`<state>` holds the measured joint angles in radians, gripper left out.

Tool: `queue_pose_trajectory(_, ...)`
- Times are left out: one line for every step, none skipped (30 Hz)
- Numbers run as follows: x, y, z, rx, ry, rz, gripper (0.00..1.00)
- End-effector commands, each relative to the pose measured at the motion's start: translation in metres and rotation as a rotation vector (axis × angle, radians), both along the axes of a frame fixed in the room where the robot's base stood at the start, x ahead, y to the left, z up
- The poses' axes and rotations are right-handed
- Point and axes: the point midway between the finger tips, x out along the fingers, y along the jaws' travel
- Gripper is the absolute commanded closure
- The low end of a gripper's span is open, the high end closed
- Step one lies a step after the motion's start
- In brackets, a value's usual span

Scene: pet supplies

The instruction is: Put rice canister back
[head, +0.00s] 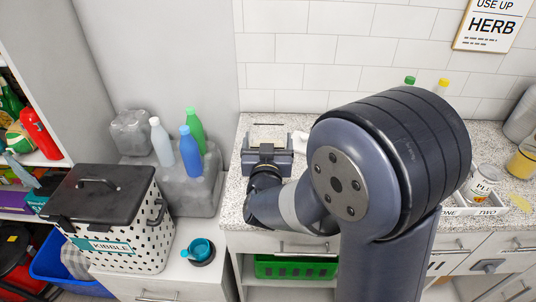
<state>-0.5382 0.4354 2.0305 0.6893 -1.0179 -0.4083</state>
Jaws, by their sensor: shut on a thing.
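My gripper (268,140) is low over the speckled counter (335,122), near its left end, with its fingers pointing toward the back wall. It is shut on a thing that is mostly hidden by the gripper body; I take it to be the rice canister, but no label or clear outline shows. I cannot tell whether the held thing touches the counter. No other canister marked as rice shows. My large arm joint covers the middle of the counter.
A tray marked ONE and TWO (474,211) holds a small labelled white jar (484,178) at right. A spotted kibble bin (118,225), several bottles (190,152) and a teal item (199,250) stand at left. Green and yellow bottle caps (443,83) show behind my arm.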

Motion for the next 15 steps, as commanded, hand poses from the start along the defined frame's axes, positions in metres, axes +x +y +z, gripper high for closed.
queue_pose_trajectory(0.000, 0.000, -0.006, -0.001, 0.001, 0.000, 0.44)
queue_pose_trajectory(0.000, 0.000, -0.010, -0.002, 0.002, 0.000, 0.44)
queue_pose_trajectory(0.000, 0.000, -0.016, -0.002, 0.002, 0.000, 0.44)
queue_pose_trajectory(0.000, 0.000, -0.020, -0.002, 0.003, 0.000, 0.44)
queue_pose_trajectory(0.000, 0.000, -0.023, -0.002, 0.002, 0.000, 0.44)
queue_pose_trajectory(0.000, 0.000, -0.028, -0.003, 0.001, 0.000, 0.44)
queue_pose_trajectory(0.000, 0.000, -0.031, -0.001, 0.001, 0.001, 0.44)
queue_pose_trajectory(0.000, 0.000, -0.033, -0.001, 0.000, 0.000, 0.44)
queue_pose_trajectory(0.000, 0.000, -0.036, -0.001, 0.000, 0.000, 0.44)
queue_pose_trajectory(0.000, 0.000, -0.037, -0.001, -0.001, 0.000, 0.44)
queue_pose_trajectory(0.000, 0.000, -0.038, 0.000, -0.001, 0.000, 0.44)
queue_pose_trajectory(0.000, 0.000, -0.039, 0.001, -0.002, 0.000, 0.44)
queue_pose_trajectory(0.000, 0.000, -0.039, 0.001, -0.002, 0.000, 0.44)
queue_pose_trajectory(0.000, 0.000, -0.038, 0.002, -0.002, 0.000, 0.44)
queue_pose_trajectory(0.000, 0.000, -0.038, 0.002, -0.002, 0.001, 0.44)
